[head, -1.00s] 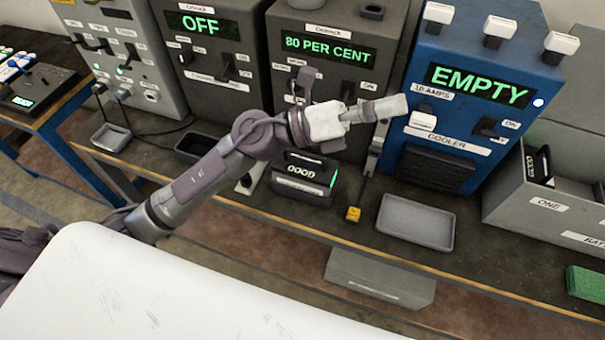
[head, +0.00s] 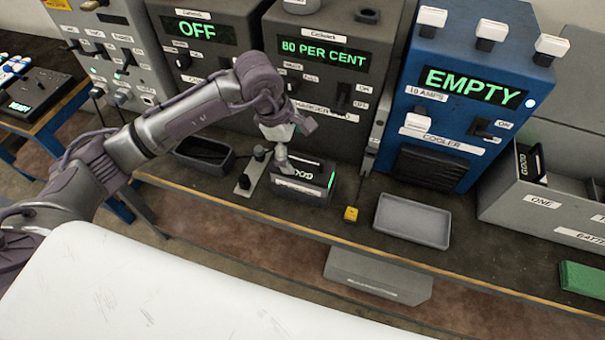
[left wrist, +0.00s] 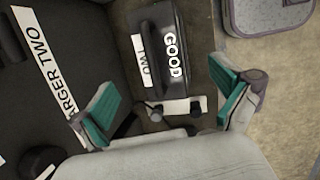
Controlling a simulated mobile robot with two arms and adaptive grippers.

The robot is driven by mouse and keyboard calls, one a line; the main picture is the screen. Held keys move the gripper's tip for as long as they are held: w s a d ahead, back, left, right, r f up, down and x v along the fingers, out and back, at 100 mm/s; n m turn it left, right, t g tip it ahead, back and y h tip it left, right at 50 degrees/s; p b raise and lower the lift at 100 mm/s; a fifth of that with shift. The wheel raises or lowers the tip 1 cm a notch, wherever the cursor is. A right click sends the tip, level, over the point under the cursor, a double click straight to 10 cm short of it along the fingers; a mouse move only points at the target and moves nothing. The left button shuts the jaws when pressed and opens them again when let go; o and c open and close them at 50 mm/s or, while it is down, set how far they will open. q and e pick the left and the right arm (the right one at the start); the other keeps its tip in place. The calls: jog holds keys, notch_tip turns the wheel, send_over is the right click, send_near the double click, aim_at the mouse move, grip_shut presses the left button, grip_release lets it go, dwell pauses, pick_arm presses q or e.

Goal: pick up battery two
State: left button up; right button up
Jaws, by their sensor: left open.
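Battery two (head: 303,187) is a dark box with a bright "GOOD" display and a green light. It sits on the bench in front of the charger reading "80 PER CENT". In the left wrist view, battery two (left wrist: 160,45) shows its "TWO" label and "GOOD" text. Contact cannot be told. My right gripper is not in view.
The 80 PER CENT charger (head: 318,72) stands close behind. A small metal stand (head: 252,175) is left of the battery, a yellow block (head: 351,214) and grey tray (head: 413,220) right. A blue cooler (head: 465,90) and grey crate (head: 520,215) stand further right.

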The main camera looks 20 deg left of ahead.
aim_at(302, 158)
pick_arm(q)
jog(key=shift+x, duration=1.25)
jog(key=shift+d+f+p, duration=0.15)
jog(key=shift+f+p, duration=0.15)
jog(key=shift+p, duration=0.25)
jog(key=p+x, duration=0.1)
jog(key=x, duration=0.2)
jog(key=shift+w+d+f+p, duration=0.1)
jog(key=shift+w+f+p, duration=0.1)
jog(key=shift+f+p, duration=0.15)
jog(key=shift+w+f, duration=0.1)
jog(key=shift+f, duration=0.3)
jog(key=c, duration=1.6)
jog(key=shift+w+d+r, duration=0.1)
jog(key=shift+r, duration=0.1)
jog(key=shift+c, duration=1.1)
